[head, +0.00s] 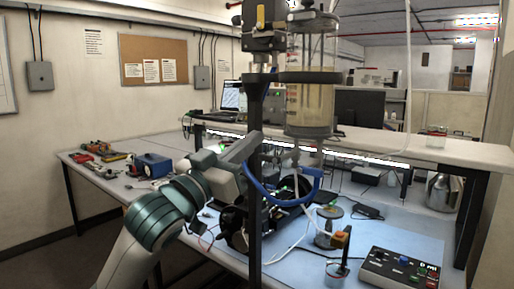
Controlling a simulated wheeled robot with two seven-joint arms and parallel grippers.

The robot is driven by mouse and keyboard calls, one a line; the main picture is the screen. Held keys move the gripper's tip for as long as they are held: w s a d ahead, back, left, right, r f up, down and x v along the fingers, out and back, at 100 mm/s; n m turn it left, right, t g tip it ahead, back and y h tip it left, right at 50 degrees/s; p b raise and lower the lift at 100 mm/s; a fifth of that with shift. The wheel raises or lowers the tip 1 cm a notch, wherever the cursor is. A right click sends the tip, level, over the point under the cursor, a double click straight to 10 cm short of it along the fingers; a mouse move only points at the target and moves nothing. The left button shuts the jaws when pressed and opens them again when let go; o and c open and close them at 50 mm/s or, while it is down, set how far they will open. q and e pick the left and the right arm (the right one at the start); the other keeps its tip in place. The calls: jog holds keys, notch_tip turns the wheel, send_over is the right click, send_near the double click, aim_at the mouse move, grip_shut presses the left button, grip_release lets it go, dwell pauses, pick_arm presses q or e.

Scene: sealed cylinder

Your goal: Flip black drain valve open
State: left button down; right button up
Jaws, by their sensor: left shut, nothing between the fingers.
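The sealed clear cylinder (311,105) hangs on a black post above the bench, with pale liquid inside. A thin tube (297,172) runs down from its underside. I cannot make out the black drain valve with certainty; the fittings under the cylinder are small and dark. My left arm comes in from the left, and its gripper (274,148) is near the post, a little left of and below the cylinder's base. It is shut and empty, and partly hidden by the post. I cannot tell whether it touches any fitting. My right gripper is not in view.
A control box (398,268) with coloured buttons sits at front right. Left of it, an orange-brown fitting with a black stem (344,245) stands by a small glass jar (336,272). Tools and a blue box (152,165) lie at left.

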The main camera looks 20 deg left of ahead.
aim_at(269, 159)
pick_arm(q)
jog(key=w+f, duration=0.1)
jog(key=w+d+f+p, duration=0.1)
jog(key=f, duration=0.1)
jog(key=shift+f, duration=0.1)
dwell(0.3)
jog(key=shift+w+a, duration=0.1)
jog(key=shift+w, duration=0.05)
